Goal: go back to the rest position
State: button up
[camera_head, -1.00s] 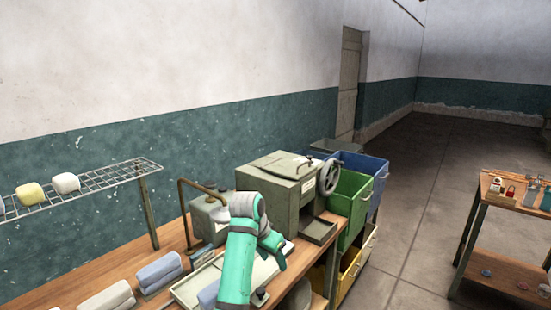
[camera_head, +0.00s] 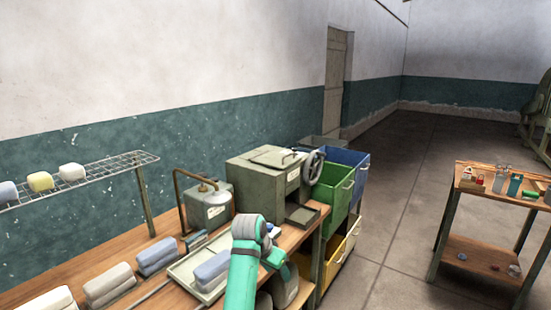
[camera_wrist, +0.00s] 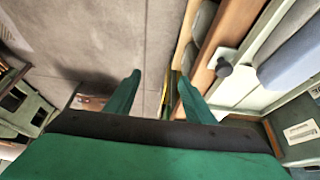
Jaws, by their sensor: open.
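My teal arm reaches up from the bottom of the head view, over the front edge of the wooden bench (camera_head: 85,262). My gripper (camera_wrist: 158,82) shows in the wrist view with its two teal fingers apart and nothing between them. Beyond the fingers lie the bare floor and the bench's edge. In the head view the fingers are partly hidden by my own arm. A pale tray (camera_head: 183,272) with a folded grey-blue cloth (camera_head: 212,268) lies just left of my arm.
A grey-green machine with a handwheel (camera_head: 262,182) stands behind my arm. Green (camera_head: 338,200) and blue (camera_head: 361,170) bins stand right of it. A wire rack (camera_head: 100,170) holds pale rolls. A second table (camera_head: 490,190) stands right, across open floor.

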jog(key=s+d+f+n+t+h, duration=0.1)
jog(key=s+d+f+n+t, duration=0.2)
jog(key=f, duration=0.7)
jog(key=s+d+f, duration=0.2)
jog(key=s+f, duration=0.3)
jog(key=f, duration=0.6)
jog(key=s+d+f+n+t+y, duration=0.15)
jog(key=s+f, duration=0.25)
jog(key=s, duration=0.4)
jog(key=s+f+n+t, duration=0.2)
jog(key=s+f, duration=0.3)
jog(key=s, duration=0.3)
jog(key=s+a+r+n+t+y, duration=0.1)
jog(key=s+a+r, duration=0.1)
jog(key=s, duration=0.7)
jog(key=s+a+r+n+t+y, duration=0.1)
jog(key=s+r, duration=0.1)
jog(key=s, duration=0.8)
jog(key=s+a+r+m+t, duration=0.1)
jog(key=s+a+r, duration=0.3)
jog(key=s+r, duration=1)
jog(key=shift+s+r+t+y, duration=0.25)
jog(key=shift+s+t+y, duration=0.15)
jog(key=shift+t, duration=0.45)
